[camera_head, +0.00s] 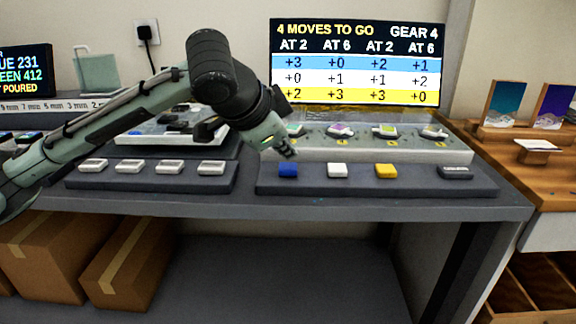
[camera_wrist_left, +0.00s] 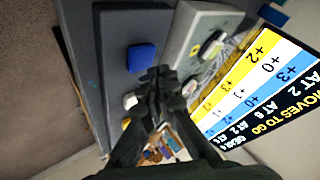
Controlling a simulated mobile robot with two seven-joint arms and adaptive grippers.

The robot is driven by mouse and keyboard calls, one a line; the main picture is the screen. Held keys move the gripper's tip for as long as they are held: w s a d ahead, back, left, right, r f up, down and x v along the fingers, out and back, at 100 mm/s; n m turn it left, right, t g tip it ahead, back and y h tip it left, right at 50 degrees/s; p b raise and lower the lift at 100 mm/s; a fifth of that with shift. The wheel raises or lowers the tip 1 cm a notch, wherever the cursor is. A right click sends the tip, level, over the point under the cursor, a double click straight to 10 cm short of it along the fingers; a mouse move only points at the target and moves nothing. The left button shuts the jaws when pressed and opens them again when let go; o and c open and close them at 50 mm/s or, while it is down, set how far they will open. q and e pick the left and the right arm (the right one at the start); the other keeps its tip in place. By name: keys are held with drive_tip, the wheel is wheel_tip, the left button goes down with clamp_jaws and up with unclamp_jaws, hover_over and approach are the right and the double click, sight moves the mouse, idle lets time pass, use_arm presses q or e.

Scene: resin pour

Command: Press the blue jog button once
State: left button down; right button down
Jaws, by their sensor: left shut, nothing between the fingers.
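The blue jog button (camera_head: 288,170) is a square cap at the left end of the dark button strip (camera_head: 350,190) at the table's front. My left gripper (camera_head: 288,152) is shut and empty, fingertips pointing down just behind and above the blue button. In the left wrist view, the blue button (camera_wrist_left: 142,57) shows whole, just beyond the closed fingertips (camera_wrist_left: 156,76). I see no clear contact with it. My right gripper is not in view.
Beside the blue button are a white button (camera_head: 337,171), a yellow button (camera_head: 386,171) and a dark button (camera_head: 455,172). A grey raised block (camera_head: 400,153) with several small stations stands behind. A screen (camera_head: 357,62) shows blue, white and yellow rows. Another strip (camera_head: 150,185) has several pale buttons.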

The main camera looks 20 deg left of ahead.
sight(286, 168)
use_arm(q)
drive_tip(key=shift+f, duration=0.15)
drive_tip(key=shift+f, duration=0.25)
drive_tip(key=shift+f, duration=0.5)
idle(0.8)
drive_tip(key=shift+r, duration=0.1)
drive_tip(key=shift+r+p, duration=0.8)
drive_tip(key=shift+p, duration=0.5)
wheel_tip(286, 168, up, 5)
drive_tip(key=p, duration=0.6)
drive_tip(key=shift+r, duration=0.1)
